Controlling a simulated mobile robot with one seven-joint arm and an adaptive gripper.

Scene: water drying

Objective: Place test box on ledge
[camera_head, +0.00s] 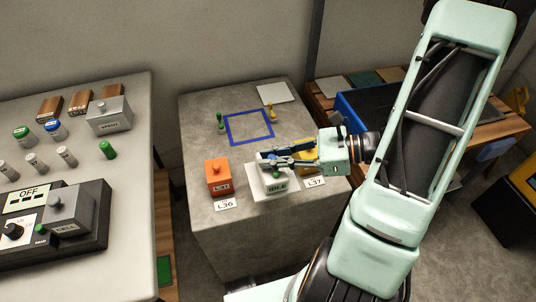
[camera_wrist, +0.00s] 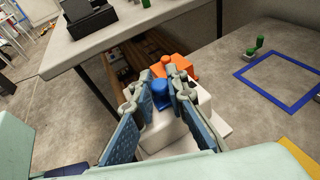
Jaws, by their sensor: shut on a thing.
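My gripper (camera_head: 262,157) reaches in from the right over the front of the grey block (camera_head: 200,125). In the wrist view my gripper (camera_wrist: 164,85) has its fingers on either side of a blue knob (camera_wrist: 160,94) and is shut on it. The knob tops a white box (camera_wrist: 168,128). In the head view this white box (camera_head: 270,184), with dark lettering on its front, is between an orange box (camera_head: 219,180) and a yellow item (camera_head: 306,157), partly hidden by the fingers. I cannot tell if it touches the surface. No ledge is clearly identifiable.
A blue square outline (camera_head: 249,127) marks the block top, its inside empty. A green piece (camera_head: 220,122) and a yellow piece (camera_head: 270,113) stand beside it. Labels L36 (camera_head: 225,204) and L37 (camera_head: 314,182) lie near the front edge. A grey table (camera_head: 130,190) with several items stands left.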

